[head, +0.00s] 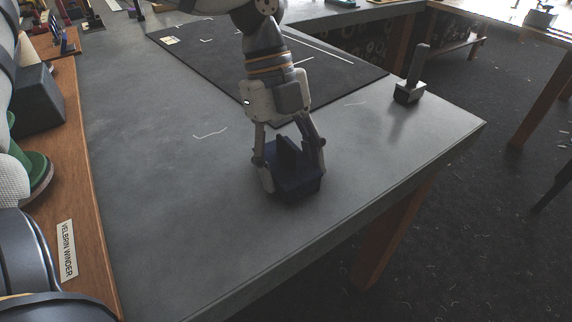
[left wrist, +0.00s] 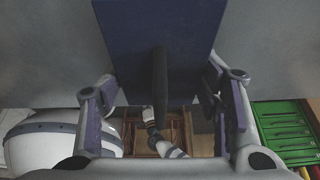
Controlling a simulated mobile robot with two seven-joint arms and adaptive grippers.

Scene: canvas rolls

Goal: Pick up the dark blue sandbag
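The dark blue sandbag (head: 298,183) stands on the grey table near its front edge, with a dark upright fin-like grip on top. My left gripper (head: 295,172) points down over it, one finger on each side. In the left wrist view the sandbag (left wrist: 190,25) fills the top middle. There the upright grip stands between the spread fingers of my left gripper (left wrist: 165,105), with gaps on both sides. The gripper looks open; the fingertips' contact with the sandbag's sides is hard to make out. My right gripper is not clearly seen.
A grey block with an upright handle (head: 409,92) stands near the table's right edge. A dark mat (head: 340,72) lies behind. A wooden board (head: 82,215) with a label and a green item (head: 38,172) is at left. The table left of the sandbag is clear.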

